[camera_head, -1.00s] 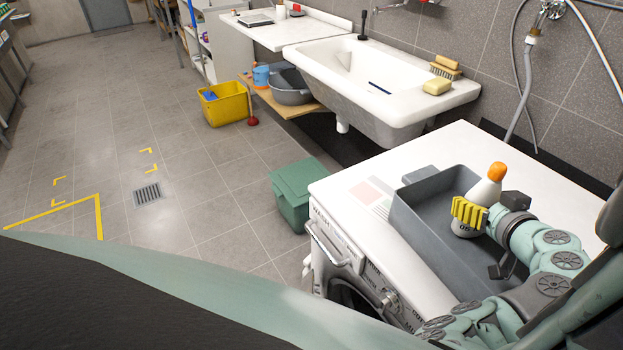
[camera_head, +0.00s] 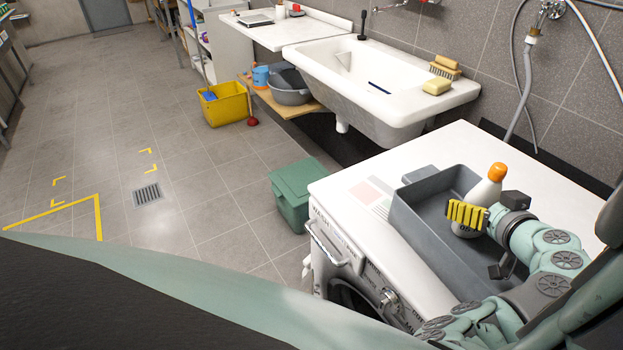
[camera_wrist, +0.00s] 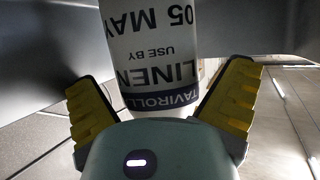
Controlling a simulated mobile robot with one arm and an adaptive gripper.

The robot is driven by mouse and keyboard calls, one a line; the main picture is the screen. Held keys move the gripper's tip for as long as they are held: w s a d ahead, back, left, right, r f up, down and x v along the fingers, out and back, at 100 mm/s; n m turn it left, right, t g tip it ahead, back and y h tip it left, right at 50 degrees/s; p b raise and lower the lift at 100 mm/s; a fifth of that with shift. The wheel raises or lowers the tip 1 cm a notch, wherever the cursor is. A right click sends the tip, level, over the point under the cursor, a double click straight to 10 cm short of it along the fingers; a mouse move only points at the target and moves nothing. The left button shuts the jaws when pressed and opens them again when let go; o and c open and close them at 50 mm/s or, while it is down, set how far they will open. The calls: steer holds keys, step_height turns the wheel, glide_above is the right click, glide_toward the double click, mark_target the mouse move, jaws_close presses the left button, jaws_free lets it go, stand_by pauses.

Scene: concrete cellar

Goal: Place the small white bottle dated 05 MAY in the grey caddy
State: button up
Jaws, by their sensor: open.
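The small white bottle (camera_head: 486,190) has an orange cap and stands upright in the grey caddy (camera_head: 417,224), which sits on top of the washing machine. In the wrist view the bottle's label (camera_wrist: 152,45) appears upside down and reads "05 MAY", "USE BY" and "LINEN". My gripper (camera_head: 468,214) is open at the bottle, with its yellow-padded fingers apart.
The white washing machine top (camera_head: 450,150) has free room behind the caddy. A printed sheet (camera_head: 372,194) lies left of the caddy. A white sink (camera_head: 380,80) with a yellow sponge (camera_head: 437,86) stands beyond. A green bin (camera_head: 295,190) is on the floor.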

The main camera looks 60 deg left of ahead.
steer(key=shift+d+r, duration=0.1)
steer(key=shift+d, duration=0.1)
steer(key=b+v, duration=0.5)
steer(key=v, duration=0.6)
steer(key=shift+d+b, duration=0.25)
steer(key=shift+b, duration=0.1)
steer(key=shift+s+r, duration=0.15)
steer(key=shift+r, duration=0.1)
